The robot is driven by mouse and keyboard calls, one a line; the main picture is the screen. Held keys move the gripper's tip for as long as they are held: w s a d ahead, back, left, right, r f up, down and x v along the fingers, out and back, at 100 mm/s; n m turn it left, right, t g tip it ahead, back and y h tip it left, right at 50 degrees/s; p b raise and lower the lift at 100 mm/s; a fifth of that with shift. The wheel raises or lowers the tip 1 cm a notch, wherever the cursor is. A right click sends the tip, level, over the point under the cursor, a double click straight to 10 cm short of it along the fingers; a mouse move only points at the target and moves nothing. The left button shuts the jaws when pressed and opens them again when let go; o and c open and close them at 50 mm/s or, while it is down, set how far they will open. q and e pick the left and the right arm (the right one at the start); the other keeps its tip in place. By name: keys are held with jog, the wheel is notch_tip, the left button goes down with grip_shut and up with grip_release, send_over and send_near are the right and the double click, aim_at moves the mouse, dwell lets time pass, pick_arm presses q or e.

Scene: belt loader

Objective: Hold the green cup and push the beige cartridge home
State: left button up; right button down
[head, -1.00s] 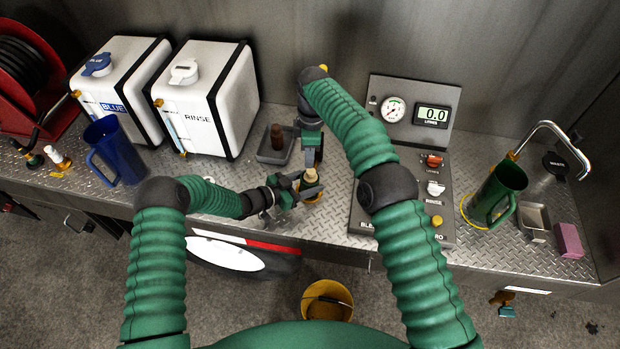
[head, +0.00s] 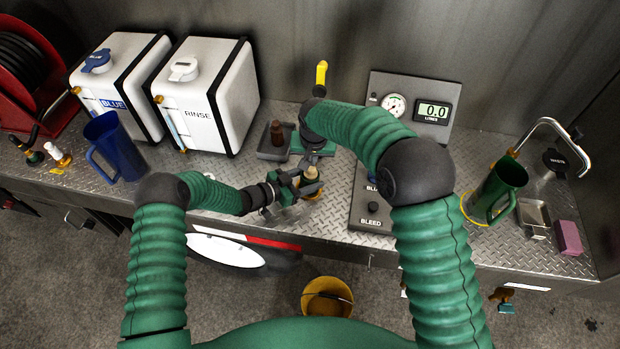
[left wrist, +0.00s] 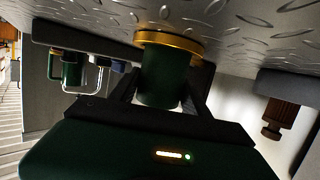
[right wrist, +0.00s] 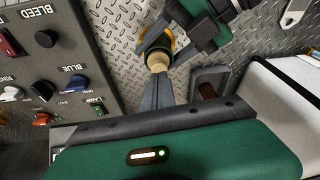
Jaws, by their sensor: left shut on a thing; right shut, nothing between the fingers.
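The small green cup (left wrist: 165,82) stands on the deck inside a yellow ring, as the left wrist view shows upside down. My left gripper (head: 298,188) is shut on it from the left. The beige cartridge (right wrist: 157,60) sits upright in the top of the cup; it also shows in the head view (head: 309,172). How deep it sits is hidden. My right gripper (right wrist: 159,78) is shut and empty, its fingertips at the cartridge in the right wrist view. I cannot tell whether they touch it.
The control panel (right wrist: 55,62) is to the right, partly covered by my right arm in the head view. White RINSE (head: 210,95) and BLUE tanks stand left. A large green jug (head: 497,190) stands far right.

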aim_at(312, 169)
jog(key=shift+x, duration=1.3)
jog(key=shift+d+f, duration=0.15)
jog(key=shift+f, duration=0.1)
jog(key=shift+r, duration=0.1)
jog(key=shift+r, duration=1.5)
jog(key=v, duration=1.1)
jog(key=shift+r, duration=0.3)
